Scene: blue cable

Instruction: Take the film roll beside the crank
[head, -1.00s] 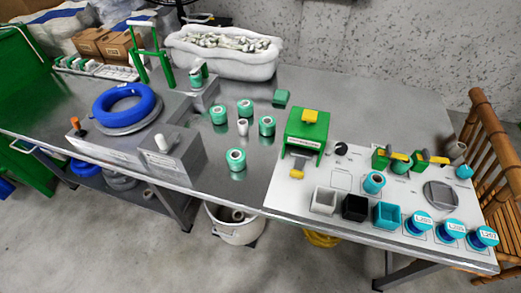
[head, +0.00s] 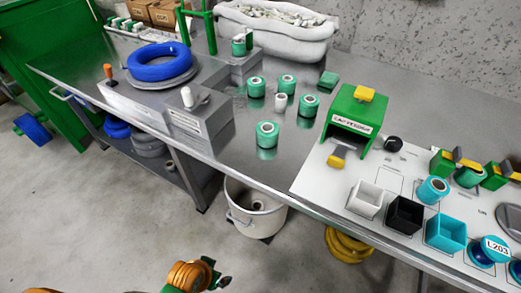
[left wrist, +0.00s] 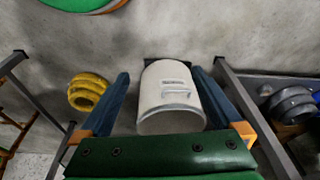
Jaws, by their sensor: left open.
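Several green film rolls stand upright on the steel table in the head view, including a front one (head: 267,134), a right one (head: 308,105) and a back-left one (head: 256,87). Another green roll (head: 239,46) sits on a grey block at the back. A grey box with a white handle (head: 187,97) and an orange handle (head: 108,72) by the turntable are left of the rolls; I cannot tell which is the crank. My left gripper (left wrist: 160,73) is open and empty in the left wrist view, away from the rolls. My right gripper is not in view.
A blue ring (head: 160,62) lies on the turntable. A green dispenser (head: 352,112) and open boxes stand right of the rolls. A white bucket (head: 255,208) is under the table; it also shows beyond my fingers (left wrist: 170,95). The floor in front is mostly clear.

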